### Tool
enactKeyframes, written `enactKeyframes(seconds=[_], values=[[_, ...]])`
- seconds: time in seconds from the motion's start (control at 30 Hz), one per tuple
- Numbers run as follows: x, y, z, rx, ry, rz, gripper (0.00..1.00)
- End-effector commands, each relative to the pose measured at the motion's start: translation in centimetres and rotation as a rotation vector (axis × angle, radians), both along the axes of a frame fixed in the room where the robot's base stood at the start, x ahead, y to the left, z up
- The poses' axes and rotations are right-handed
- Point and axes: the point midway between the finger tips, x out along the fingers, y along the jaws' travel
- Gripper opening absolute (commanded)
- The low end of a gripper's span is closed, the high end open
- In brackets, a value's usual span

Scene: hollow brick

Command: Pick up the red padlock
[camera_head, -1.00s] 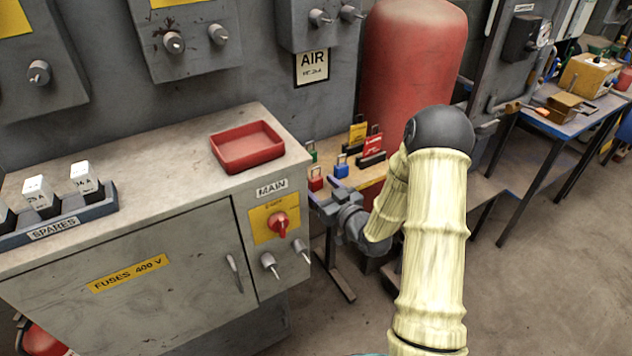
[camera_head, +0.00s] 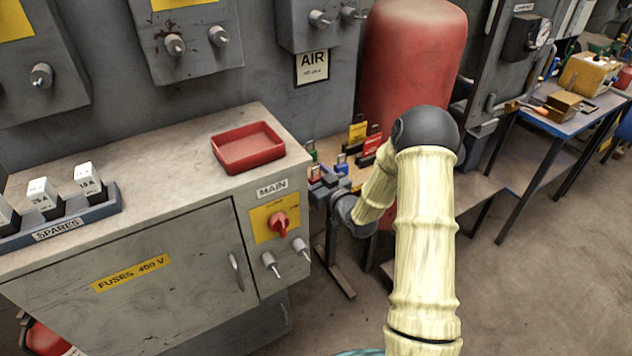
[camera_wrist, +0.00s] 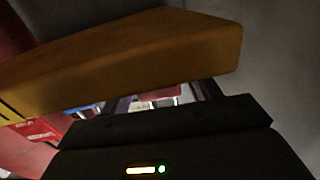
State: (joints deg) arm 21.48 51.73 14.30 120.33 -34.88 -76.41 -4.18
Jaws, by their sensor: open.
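The red padlock (camera_head: 315,172) stands on the small wooden bench behind the right end of the grey cabinet, and only its upper part shows in the head view. My gripper (camera_head: 327,181) is open at the bench, right by the padlock, and partly covers it. I cannot tell whether they touch. In the wrist view the dark gripper body fills the bottom, and a small reddish patch (camera_wrist: 160,94) shows beyond it; I cannot tell if that is the padlock.
A blue padlock (camera_head: 341,164) and a green one (camera_head: 312,151) stand close by. Yellow (camera_head: 357,131) and red (camera_head: 372,143) tags stand behind. The cabinet with a red tray (camera_head: 248,147) is to the left, a red tank (camera_head: 415,60) behind. A yellow-brown slab (camera_wrist: 130,60) crosses the wrist view.

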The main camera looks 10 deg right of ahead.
Motion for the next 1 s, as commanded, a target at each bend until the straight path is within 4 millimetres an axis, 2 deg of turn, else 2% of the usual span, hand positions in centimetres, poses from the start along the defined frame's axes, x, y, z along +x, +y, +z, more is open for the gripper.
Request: enactKeyframes(seconds=[0.17,0.4,0.77,0.87,1.0], values=[[0.0,0.0,0.0,0.000,0.000,0.000,0.60],[0.0,0.0,0.0,0.000,0.000,0.000,0.13],[0.0,0.0,0.5,-0.001,-0.003,0.000,0.12],[0.0,0.0,1.4,-0.001,-0.004,0.000,0.12],[0.0,0.0,3.6,-0.002,-0.005,0.000,0.12]])
